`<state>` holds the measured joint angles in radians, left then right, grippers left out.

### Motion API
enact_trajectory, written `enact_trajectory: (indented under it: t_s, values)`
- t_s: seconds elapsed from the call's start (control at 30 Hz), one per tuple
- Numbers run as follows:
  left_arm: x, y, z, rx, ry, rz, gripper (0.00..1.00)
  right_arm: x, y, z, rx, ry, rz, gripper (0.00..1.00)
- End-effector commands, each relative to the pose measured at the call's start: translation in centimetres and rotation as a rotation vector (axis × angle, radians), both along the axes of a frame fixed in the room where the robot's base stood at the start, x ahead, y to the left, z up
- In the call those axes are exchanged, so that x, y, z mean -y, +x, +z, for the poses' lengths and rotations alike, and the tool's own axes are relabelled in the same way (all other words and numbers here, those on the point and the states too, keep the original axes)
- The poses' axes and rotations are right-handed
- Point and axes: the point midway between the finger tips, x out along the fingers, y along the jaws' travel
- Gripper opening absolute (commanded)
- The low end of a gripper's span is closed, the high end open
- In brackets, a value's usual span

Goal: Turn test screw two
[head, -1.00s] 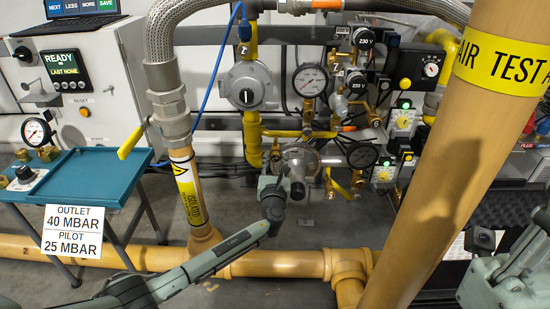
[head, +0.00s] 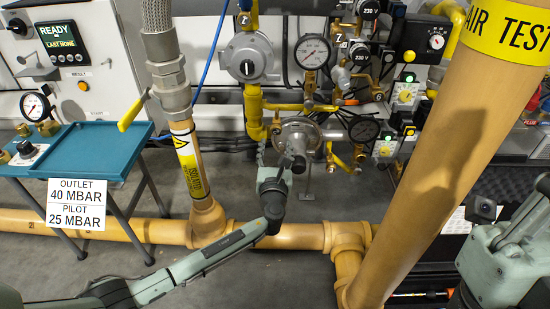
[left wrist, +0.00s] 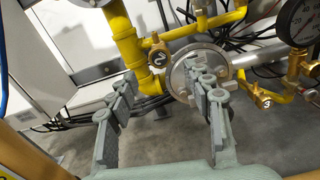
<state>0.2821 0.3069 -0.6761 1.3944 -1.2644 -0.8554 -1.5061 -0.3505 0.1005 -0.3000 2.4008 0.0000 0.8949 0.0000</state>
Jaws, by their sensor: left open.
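Test screw two is a small brass fitting marked 2 (left wrist: 158,57) on the yellow pipe in the left wrist view; in the head view a brass piece (head: 276,127) shows beside the round regulator. My left gripper (left wrist: 168,84) is open and empty. Its fingers point toward the pipe, with the screw beyond and between the fingertips, apparently apart from them. In the head view, my left gripper (head: 275,160) is below and in front of the regulator, which it partly covers. My right gripper (head: 525,225) is only partly in view at the right edge; its jaws are unclear.
The round grey regulator (left wrist: 188,75) is close behind the right finger. A brass fitting marked 3 (left wrist: 264,102) is right of it. A thick tan pipe (head: 440,150) stands between my arms. A blue tray table (head: 90,150) is at left. Floor shows below the regulator.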

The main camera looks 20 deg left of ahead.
Motion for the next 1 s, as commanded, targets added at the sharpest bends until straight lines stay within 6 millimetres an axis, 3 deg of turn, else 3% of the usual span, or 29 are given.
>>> enact_trajectory:
  t_s: [0.1,0.3,1.0]
  values:
    - [0.6,-2.3,-0.1,-0.001,0.0,-0.001,0.51,0.0,0.0,0.0,0.0,0.0,0.0,0.0]
    - [1.2,-4.4,0.0,-0.001,0.002,0.0,0.51,0.0,0.0,0.0,-0.001,0.0,0.0,0.0]
    - [1.4,-4.8,0.0,0.0,0.001,0.0,0.51,0.0,0.0,0.0,-0.001,0.001,0.0,0.0]
